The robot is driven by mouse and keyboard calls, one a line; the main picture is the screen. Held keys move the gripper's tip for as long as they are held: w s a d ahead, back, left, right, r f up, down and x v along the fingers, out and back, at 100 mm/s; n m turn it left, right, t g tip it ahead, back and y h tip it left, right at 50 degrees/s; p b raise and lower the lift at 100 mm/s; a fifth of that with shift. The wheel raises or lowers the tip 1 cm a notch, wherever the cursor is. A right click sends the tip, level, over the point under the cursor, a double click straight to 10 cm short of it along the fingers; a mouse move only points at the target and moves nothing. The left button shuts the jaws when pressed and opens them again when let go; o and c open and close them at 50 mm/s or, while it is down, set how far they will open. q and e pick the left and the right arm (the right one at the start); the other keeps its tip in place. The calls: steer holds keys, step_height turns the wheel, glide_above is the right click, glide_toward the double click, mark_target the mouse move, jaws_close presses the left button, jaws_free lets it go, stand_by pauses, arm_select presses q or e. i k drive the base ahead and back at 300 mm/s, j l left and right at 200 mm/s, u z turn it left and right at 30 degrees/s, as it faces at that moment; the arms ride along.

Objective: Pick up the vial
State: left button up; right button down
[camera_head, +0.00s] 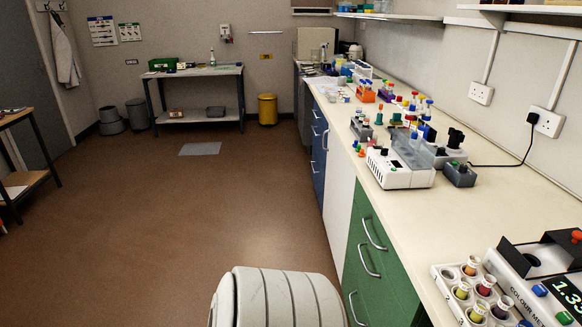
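Several small vials with coloured liquids stand upright in a white rack (441,272) on the bench at the lower right. A vial with orange-brown liquid (472,266) is at the back. A vial with yellow liquid (462,290) and one with dark red liquid (486,284) are in the middle. Another yellow one (478,311) and a dark purple one (502,307) are nearer. I cannot tell which vial the task means. Neither of my grippers is in view.
A colour meter (531,277) stands right beside the rack. Farther along the bench (440,212) are a white device (400,174), dark blocks and racks with coloured caps. Bare bench lies between. Green drawers (374,262) are below; open brown floor (190,215) is left.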

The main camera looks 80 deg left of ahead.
mark_target(464, 286)
steer(key=u, duration=1.3)
